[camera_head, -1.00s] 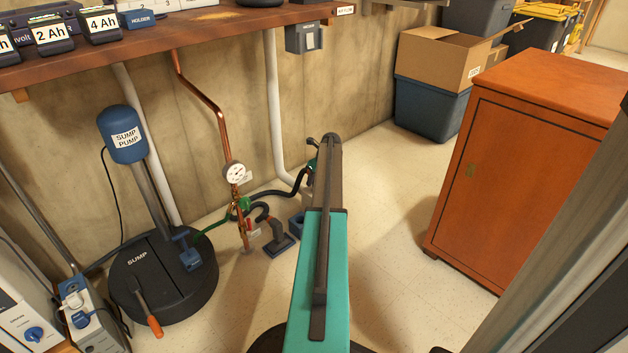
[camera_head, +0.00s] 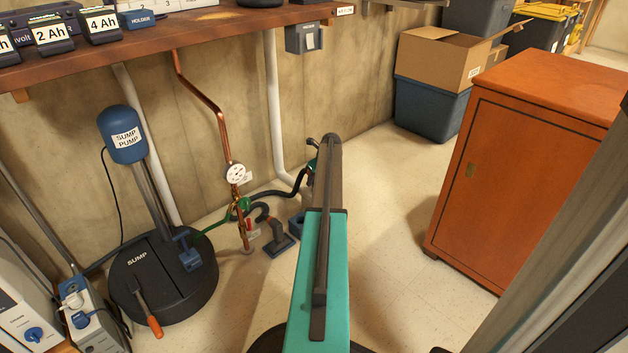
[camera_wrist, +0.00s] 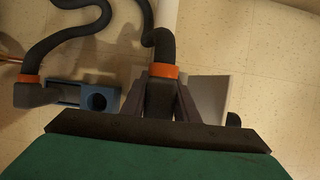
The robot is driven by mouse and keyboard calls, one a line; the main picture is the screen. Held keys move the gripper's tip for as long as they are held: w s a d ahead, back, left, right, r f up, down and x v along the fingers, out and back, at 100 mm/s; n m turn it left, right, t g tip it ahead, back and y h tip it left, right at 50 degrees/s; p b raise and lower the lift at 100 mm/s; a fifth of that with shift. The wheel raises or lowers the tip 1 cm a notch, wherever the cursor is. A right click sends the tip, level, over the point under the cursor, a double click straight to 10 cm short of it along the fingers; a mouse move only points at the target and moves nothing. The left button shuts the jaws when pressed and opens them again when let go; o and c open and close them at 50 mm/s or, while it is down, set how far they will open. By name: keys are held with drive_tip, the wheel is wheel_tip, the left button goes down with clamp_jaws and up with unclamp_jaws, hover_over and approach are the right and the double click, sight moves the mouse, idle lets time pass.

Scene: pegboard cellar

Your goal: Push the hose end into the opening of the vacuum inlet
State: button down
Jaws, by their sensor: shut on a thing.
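In the wrist view, my gripper (camera_wrist: 160,92) is shut on the dark hose end (camera_wrist: 159,98), just below its orange collar (camera_wrist: 163,72). The black hose (camera_wrist: 160,42) rises from that collar. A blue block with a dark round opening, the vacuum inlet (camera_wrist: 113,90), lies just left of my gripper. The hose end is beside the opening, not in it. The tip of the hose end is hidden by my wrist. In the head view, the blue inlet (camera_head: 296,226) shows partly behind my arm, which hides my gripper.
A dark fitting (camera_wrist: 36,95) with another orange collar stands left of the inlet. A copper pipe with a gauge (camera_head: 235,174) and the sump pump (camera_head: 127,140) stand to the left. An orange cabinet (camera_head: 515,180) is at right. The floor between arm and cabinet is clear.

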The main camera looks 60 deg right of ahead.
idle(0.3)
drive_tip(key=c, duration=0.8)
unclamp_jaws()
drive_tip(key=shift+r, duration=0.1)
drive_tip(key=shift+r+p, duration=3.45)
drive_tip(key=shift+p, duration=0.1)
